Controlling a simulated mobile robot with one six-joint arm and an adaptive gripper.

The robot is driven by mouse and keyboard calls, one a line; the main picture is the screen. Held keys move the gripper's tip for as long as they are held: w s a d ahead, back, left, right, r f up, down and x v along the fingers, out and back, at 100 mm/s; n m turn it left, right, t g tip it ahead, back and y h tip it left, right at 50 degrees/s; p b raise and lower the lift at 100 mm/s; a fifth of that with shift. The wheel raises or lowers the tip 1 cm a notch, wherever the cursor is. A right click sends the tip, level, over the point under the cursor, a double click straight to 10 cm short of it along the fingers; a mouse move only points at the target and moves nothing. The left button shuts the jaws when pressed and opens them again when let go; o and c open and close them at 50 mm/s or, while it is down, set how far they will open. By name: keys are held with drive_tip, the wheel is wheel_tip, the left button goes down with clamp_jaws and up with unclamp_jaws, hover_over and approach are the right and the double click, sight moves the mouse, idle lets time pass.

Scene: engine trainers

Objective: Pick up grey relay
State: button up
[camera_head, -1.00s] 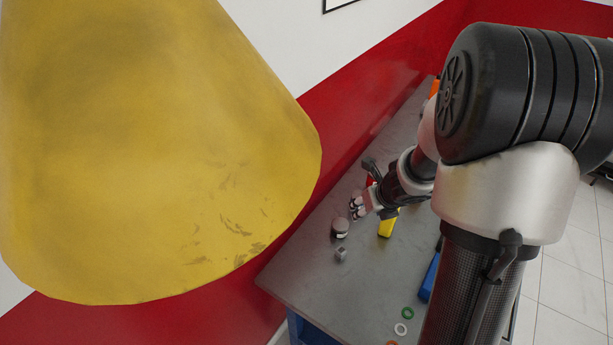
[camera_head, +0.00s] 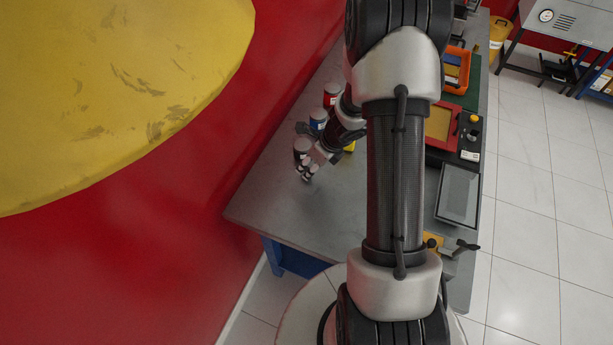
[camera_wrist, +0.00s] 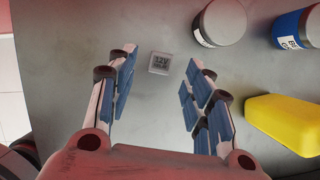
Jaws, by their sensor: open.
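The grey relay (camera_wrist: 160,62) is a small square block with "12V" on its top. It rests on the grey tabletop in the wrist view. My gripper (camera_wrist: 161,76) is open, with blue-padded fingers to the left and right of the relay in the picture. No contact with the relay shows, and the height of the fingertips over it is hard to tell. In the head view my gripper (camera_head: 309,172) hangs over the table beside a dark jar (camera_head: 302,147), and I cannot make out the relay there.
In the wrist view, the grey-lidded jar (camera_wrist: 223,20), a blue can (camera_wrist: 295,30) and a yellow block (camera_wrist: 285,122) stand right of my gripper. A red can (camera_head: 331,93), red tray (camera_head: 441,126) and orange bin (camera_head: 457,67) are farther back. The near table (camera_head: 285,210) is clear.

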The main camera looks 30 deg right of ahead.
sight(307, 169)
drive_tip(key=b+x, duration=0.2)
drive_tip(key=x, duration=0.3)
drive_tip(key=shift+f+b, duration=0.2)
drive_tip(key=shift+b, duration=0.1)
drive_tip(key=shift+r, duration=0.1)
drive_tip(key=shift+c, duration=0.6)
drive_tip(key=c, duration=0.9)
